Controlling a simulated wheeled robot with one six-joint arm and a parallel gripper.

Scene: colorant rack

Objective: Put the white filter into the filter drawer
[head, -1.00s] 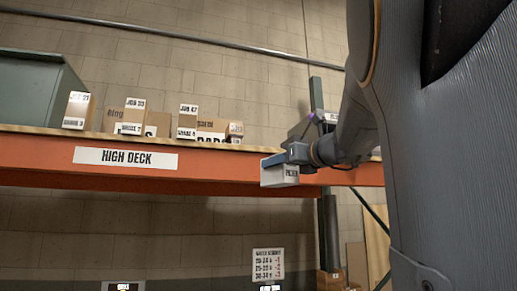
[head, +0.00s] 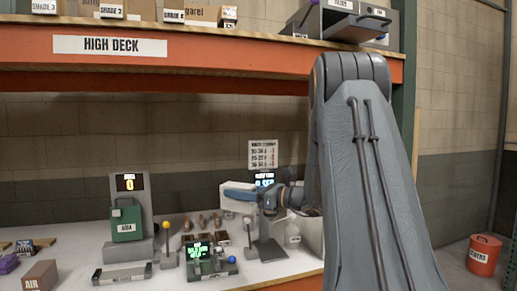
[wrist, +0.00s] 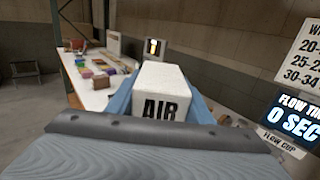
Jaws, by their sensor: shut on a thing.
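My gripper (head: 240,194) is shut on the white filter, a white block marked AIR, and holds it in the air above the lower bench. The white filter (head: 238,202) is partly hidden behind the blue fingers in the head view. In the wrist view the filter (wrist: 161,90) sits between the fingers, its AIR label facing the camera. A grey housing (head: 362,27) stands at the right end of the high deck, cut off by the top of the picture. It has a dark opening and small labels too blurred to read; I cannot tell for sure that it is the filter drawer.
The orange-edged high deck (head: 180,75) spans above the lower bench (head: 165,280). The bench holds a green can on a scale (head: 126,222), a display device (head: 200,255), a brown block marked AIR (head: 40,275) and a flow-time screen (head: 264,179). A red bin (head: 484,255) stands at right.

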